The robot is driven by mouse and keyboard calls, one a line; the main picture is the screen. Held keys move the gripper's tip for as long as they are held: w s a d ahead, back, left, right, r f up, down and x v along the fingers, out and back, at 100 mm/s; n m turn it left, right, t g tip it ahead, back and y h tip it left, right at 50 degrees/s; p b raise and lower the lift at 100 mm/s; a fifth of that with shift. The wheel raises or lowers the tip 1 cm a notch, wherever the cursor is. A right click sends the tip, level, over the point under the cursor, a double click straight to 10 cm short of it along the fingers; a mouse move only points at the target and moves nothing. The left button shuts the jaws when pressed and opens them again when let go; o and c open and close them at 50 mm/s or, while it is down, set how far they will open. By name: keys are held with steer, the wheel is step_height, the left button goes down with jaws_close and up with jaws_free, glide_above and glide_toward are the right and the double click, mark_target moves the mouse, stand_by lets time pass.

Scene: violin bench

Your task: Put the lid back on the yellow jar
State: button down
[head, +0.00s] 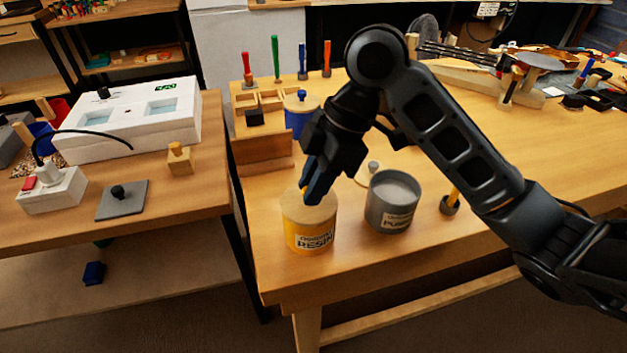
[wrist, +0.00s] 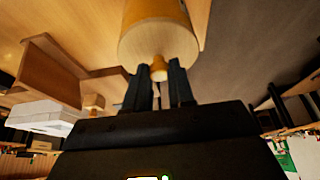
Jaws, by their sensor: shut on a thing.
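The yellow jar (head: 310,235), labelled RESIN, stands near the left front corner of the wooden bench. Its tan round lid (head: 296,207) lies across the jar's mouth and looks level; I cannot tell whether it is fully seated. My gripper (head: 312,192) points down from above and is shut on the lid's small knob, which the fingers mostly hide in the head view. In the wrist view the knob (wrist: 158,68) shows between the fingertips (wrist: 160,76), with the lid (wrist: 158,42) and the yellow jar (wrist: 155,10) beyond.
A blue jar (head: 296,122) and wooden box (head: 262,150) stand farther back. The bench's front edge is close.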

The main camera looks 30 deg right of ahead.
stand_by(0.4)
steer(key=shift+c, duration=2)
jaws_free()
steer(key=shift+r, duration=0.1)
steer(key=shift+r+p, duration=2.8)
steer(key=shift+r, duration=0.6)
steer(key=shift+c, duration=0.3)
jaws_close()
